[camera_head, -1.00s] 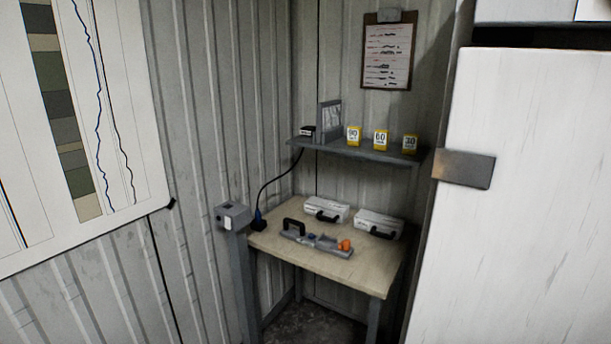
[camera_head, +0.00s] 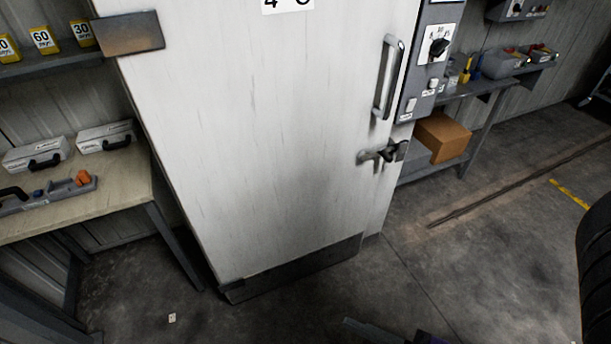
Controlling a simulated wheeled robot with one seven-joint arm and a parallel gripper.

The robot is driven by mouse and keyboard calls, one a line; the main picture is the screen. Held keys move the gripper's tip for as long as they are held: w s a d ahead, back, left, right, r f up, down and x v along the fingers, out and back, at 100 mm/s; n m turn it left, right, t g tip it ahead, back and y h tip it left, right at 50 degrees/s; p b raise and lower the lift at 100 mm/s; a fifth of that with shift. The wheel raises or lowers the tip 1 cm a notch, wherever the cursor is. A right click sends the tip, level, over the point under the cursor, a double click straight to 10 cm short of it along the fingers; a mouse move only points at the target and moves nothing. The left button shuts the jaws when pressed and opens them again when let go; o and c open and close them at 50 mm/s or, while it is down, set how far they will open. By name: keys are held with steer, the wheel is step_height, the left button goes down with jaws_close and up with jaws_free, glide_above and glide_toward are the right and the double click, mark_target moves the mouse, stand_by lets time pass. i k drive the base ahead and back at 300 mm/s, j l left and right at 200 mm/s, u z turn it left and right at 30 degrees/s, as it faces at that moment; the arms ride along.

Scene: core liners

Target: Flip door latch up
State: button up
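A tall white door (camera_head: 250,150) fills the middle of the head view and looks shut. Its latch (camera_head: 384,153), a metal piece with a dark lever, sits near the door's right edge, below the vertical grey handle (camera_head: 389,77). The lever looks roughly level, but its exact angle is hard to tell at this size. Nothing touches the latch.
A workbench (camera_head: 110,190) with white cases stands left of the door. A control panel (camera_head: 432,60) is right of the handle. Beyond it is a shelf unit with a cardboard box (camera_head: 441,137). The concrete floor (camera_head: 450,250) before the door is mostly clear. A dark tyre-like object (camera_head: 597,265) is at the right edge.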

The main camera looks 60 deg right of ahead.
mark_target(364, 155)
steer(key=i+j+z, duration=0.1)
steer(key=z, duration=1.65)
steer(key=i+j, duration=0.05)
